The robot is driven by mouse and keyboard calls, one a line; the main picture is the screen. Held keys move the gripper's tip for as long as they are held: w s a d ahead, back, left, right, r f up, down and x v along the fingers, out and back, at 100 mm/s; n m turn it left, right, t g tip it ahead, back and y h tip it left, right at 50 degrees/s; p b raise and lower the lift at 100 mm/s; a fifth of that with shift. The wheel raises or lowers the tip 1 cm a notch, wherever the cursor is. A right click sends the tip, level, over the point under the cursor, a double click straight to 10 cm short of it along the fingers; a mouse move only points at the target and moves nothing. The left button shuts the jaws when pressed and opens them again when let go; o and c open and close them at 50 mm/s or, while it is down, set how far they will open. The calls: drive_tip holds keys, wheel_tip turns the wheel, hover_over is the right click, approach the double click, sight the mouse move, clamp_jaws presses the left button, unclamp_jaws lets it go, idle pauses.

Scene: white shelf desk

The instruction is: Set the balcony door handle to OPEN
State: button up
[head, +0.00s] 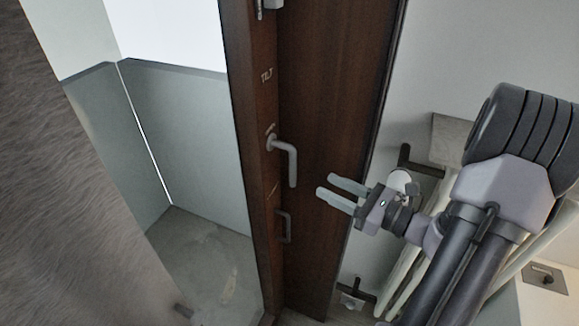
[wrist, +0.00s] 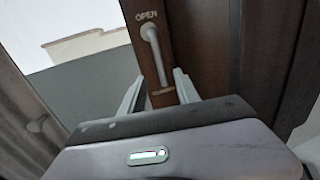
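The balcony door handle (head: 291,165) is a grey lever on the dark brown door frame. In the head view its arm comes out from the pivot and hangs down. In the wrist view the handle (wrist: 154,52) runs from just under the "OPEN" lettering down towards a small, unreadable label. My gripper (head: 324,185) is open and empty, to the right of the lever and apart from it in the head view. In the wrist view the lever's lower end appears between the fingers (wrist: 158,75) of my gripper. Its exact distance from the fingers is unclear.
A second, smaller handle (head: 284,226) sits below the lever. The dark door panel (head: 335,90) stands to the right, with a black wall bracket (head: 418,166) beyond it. A grey textured surface (head: 75,200) fills the left.

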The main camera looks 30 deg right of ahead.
sight(293, 169)
drive_tip(key=b+x, duration=0.1)
drive_tip(key=x, duration=1)
drive_tip(key=shift+w+a+b, duration=0.2)
drive_tip(key=shift+w+b, duration=0.05)
drive_tip(key=shift+b, duration=0.05)
drive_tip(key=shift+c, duration=0.5)
clamp_jaws()
drive_tip(key=shift+f, duration=0.1)
